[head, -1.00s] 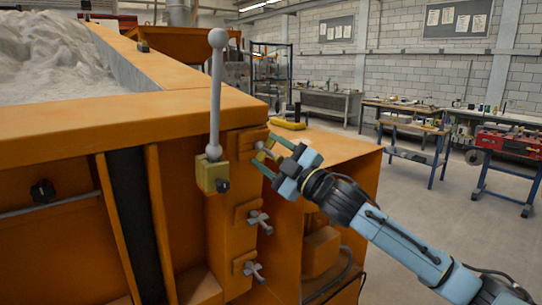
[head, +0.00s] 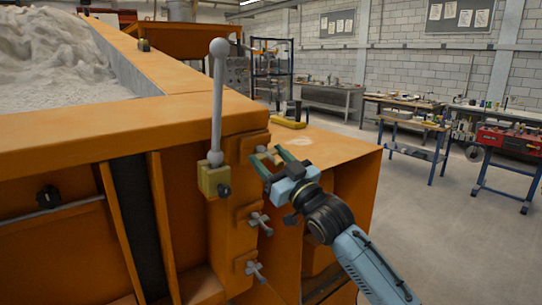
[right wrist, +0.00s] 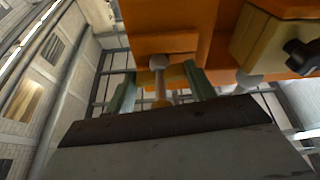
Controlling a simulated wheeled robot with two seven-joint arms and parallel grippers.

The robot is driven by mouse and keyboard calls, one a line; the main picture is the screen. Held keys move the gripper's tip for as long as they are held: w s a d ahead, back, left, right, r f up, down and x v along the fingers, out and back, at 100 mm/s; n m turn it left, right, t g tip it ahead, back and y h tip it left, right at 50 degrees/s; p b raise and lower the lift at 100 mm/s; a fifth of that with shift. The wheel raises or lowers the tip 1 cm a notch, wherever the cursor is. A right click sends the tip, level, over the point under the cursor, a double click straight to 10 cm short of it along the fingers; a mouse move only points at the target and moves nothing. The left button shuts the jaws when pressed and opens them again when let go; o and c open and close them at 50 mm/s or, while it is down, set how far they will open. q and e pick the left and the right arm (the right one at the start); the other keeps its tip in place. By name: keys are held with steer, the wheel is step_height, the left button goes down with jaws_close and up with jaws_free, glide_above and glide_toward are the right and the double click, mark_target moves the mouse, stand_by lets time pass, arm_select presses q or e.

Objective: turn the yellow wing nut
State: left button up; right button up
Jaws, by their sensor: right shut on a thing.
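The yellow wing nut (head: 268,158) is at the upper right of the orange front panel, partly hidden by my fingers. In the right wrist view, a grey-ended stem and a yellowish part (right wrist: 176,75) show between the two green fingers. My right gripper (head: 267,156) is around the wing nut and shut on it; it also shows in the right wrist view (right wrist: 162,85). My left gripper is not in view.
A grey ball-topped lever (head: 217,100) stands on a brass block (head: 213,180) just left of the wing nut. Two grey wing nuts (head: 261,222) (head: 255,270) sit lower on the panel. The sandbed rim (head: 120,125) is at left.

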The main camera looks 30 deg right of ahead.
steer(key=shift+m, duration=0.5)
steer(key=o, duration=1)
steer(key=shift+s, duration=0.1)
steer(key=shift+s+f, duration=0.3)
steer(key=shift+b+v, duration=1.6)
steer(key=shift+v, duration=4.65)
steer(key=shift+r, duration=0.1)
